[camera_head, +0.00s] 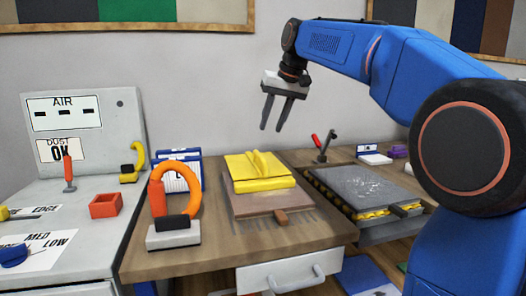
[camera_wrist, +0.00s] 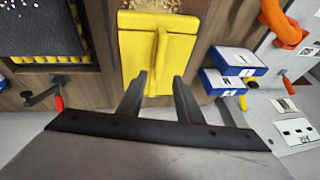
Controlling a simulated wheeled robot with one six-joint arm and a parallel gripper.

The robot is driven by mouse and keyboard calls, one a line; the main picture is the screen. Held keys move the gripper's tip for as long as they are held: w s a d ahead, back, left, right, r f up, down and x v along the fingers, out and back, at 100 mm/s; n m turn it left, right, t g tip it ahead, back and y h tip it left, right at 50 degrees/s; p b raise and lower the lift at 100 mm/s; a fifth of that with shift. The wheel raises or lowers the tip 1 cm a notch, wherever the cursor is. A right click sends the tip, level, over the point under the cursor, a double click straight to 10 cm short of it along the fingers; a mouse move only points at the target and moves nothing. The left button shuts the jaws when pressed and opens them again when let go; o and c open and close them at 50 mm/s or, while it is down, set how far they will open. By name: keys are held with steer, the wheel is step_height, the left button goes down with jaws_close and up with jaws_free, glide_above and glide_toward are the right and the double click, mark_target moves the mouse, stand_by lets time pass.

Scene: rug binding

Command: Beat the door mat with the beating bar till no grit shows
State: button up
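A dark grey mat (camera_head: 368,186) with pale specks of grit lies on a striped-edged stand at the right of the table. Its speckled surface also shows at the top left of the wrist view (camera_wrist: 45,25). A yellow block with a raised ridge (camera_head: 260,172) sits on a brown board (camera_head: 272,202) left of the mat. The block also shows in the wrist view (camera_wrist: 150,55). I cannot tell which thing is the beating bar. My gripper (camera_head: 276,128) is open and empty, raised above the back of the table, and touches nothing.
An orange loop on a grey base (camera_head: 172,237) stands at the table's left front. Blue-and-white boxes (camera_head: 180,172) are behind it. A red-handled clamp (camera_head: 322,147) stands at the back. A grey cabinet (camera_head: 125,120) with a red tray (camera_head: 105,206) is at the left.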

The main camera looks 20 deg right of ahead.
mark_target(260, 155)
steer(key=x, duration=1.1)
steer(key=shift+a+f, duration=0.1)
steer(key=shift+f, duration=0.1)
jaws_close()
